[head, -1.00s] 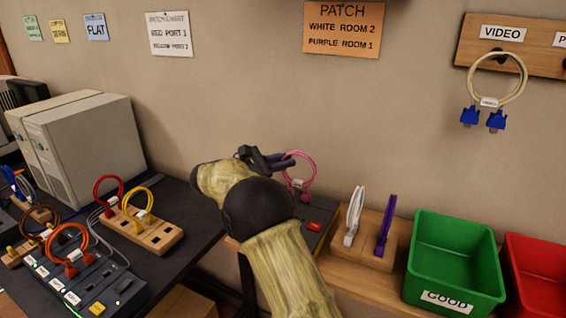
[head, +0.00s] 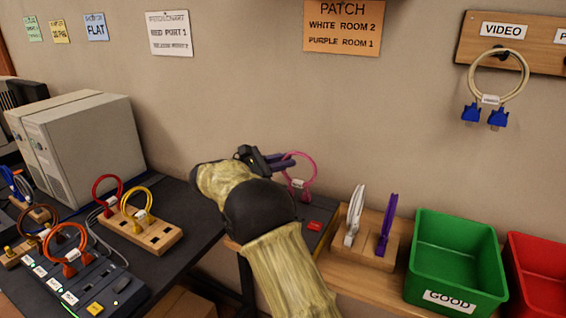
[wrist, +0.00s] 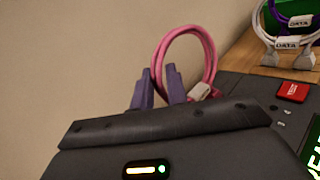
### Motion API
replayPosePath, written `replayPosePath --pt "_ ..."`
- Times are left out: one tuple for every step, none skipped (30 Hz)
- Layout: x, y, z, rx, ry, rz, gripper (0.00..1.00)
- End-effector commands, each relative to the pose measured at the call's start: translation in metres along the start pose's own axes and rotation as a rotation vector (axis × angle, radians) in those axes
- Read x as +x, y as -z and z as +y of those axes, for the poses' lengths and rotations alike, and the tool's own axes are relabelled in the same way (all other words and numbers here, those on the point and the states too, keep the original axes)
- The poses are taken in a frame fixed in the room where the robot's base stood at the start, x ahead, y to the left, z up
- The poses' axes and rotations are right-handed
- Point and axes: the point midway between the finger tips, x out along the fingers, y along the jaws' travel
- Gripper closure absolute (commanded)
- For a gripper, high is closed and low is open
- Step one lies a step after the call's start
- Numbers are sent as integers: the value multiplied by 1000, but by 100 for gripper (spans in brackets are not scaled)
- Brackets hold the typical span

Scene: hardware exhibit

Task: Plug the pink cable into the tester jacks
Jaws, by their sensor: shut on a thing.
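The pink cable (head: 314,172) is a loop standing upright with a white label, over the dark tester (head: 318,231) with its red button. It also shows in the wrist view (wrist: 210,58). My gripper (head: 287,161) reaches in from the left; its two purple fingers (wrist: 160,82) are shut on the left side of the pink loop. One reddish plug end shows low on the loop at the tester's back. The other end and the jacks are hidden behind my gripper and arm, so I cannot tell whether the plugs are seated.
White (head: 354,218) and purple (head: 386,226) cables stand in a wooden block right of the tester. A green bin (head: 455,225) and red bin (head: 540,270) are farther right. Red and yellow cables stand in another block (head: 160,238) at left. The wall is close behind.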

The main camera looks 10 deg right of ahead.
Motion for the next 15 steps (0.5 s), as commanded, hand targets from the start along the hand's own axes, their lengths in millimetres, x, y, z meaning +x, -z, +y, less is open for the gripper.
replayPosePath --pt "0 0 0 1 0 0 100" --pt "0 0 0 1 0 0 100" --pt "0 0 0 1 0 0 100" --pt "0 0 0 1 0 0 100" --pt "0 0 0 1 0 0 100" --pt "0 0 0 1 0 0 100" --pt "0 0 0 1 0 0 100" --pt "0 0 0 1 0 0 100" --pt "0 0 0 1 0 0 79" --pt "0 0 0 1 0 0 73" --pt "0 0 0 1 0 0 67" --pt "0 0 0 0 0 0 60" --pt "0 0 0 0 0 0 60" --pt "0 0 0 1 0 0 60" --pt "0 0 0 0 0 0 60"
